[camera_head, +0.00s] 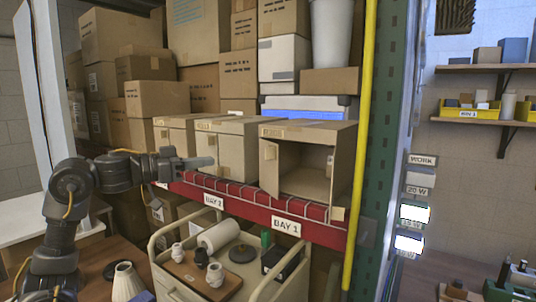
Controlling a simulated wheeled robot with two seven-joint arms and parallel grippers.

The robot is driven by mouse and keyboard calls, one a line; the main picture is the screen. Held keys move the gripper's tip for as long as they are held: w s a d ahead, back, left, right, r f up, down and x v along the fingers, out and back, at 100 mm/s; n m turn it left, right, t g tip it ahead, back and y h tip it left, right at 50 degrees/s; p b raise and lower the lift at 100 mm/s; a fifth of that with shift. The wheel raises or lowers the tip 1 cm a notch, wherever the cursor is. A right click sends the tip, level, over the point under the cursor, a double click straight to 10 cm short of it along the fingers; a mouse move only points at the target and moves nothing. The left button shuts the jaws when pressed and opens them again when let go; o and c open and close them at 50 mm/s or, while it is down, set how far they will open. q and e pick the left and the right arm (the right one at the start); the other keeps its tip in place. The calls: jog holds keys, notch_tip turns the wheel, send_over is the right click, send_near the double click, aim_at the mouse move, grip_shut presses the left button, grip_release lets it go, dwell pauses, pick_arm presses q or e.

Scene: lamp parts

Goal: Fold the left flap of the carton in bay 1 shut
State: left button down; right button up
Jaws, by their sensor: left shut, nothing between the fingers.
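The carton in bay 1 (310,131) stands at the right end of the red-edged shelf, above the BAY 1 label (286,225). Its front is open and I see into its empty-looking floor area. The left flap (270,170) stands swung outward at the left side of the opening. A small pale item shows at the inner right side; I cannot tell what it is. My left gripper (208,162) is shut and empty, pointing right. It appears in front of the neighbouring closed carton (225,150), left of the flap and apart from it. My right gripper is out of view.
A yellow post (361,120) and green upright (380,150) stand right of the carton. A cart (185,285) with lamp parts stands below the shelf. Stacked boxes (155,98) fill the back left. The space just in front of the opening looks clear.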

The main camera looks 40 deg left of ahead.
pick_arm(q)
jog(key=p+x, duration=0.9)
jog(key=x, duration=0.5)
jog(key=shift+d, duration=0.25)
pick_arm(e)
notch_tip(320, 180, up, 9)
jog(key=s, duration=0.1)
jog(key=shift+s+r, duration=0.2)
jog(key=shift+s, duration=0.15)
pick_arm(q)
jog(key=shift+s, duration=0.1)
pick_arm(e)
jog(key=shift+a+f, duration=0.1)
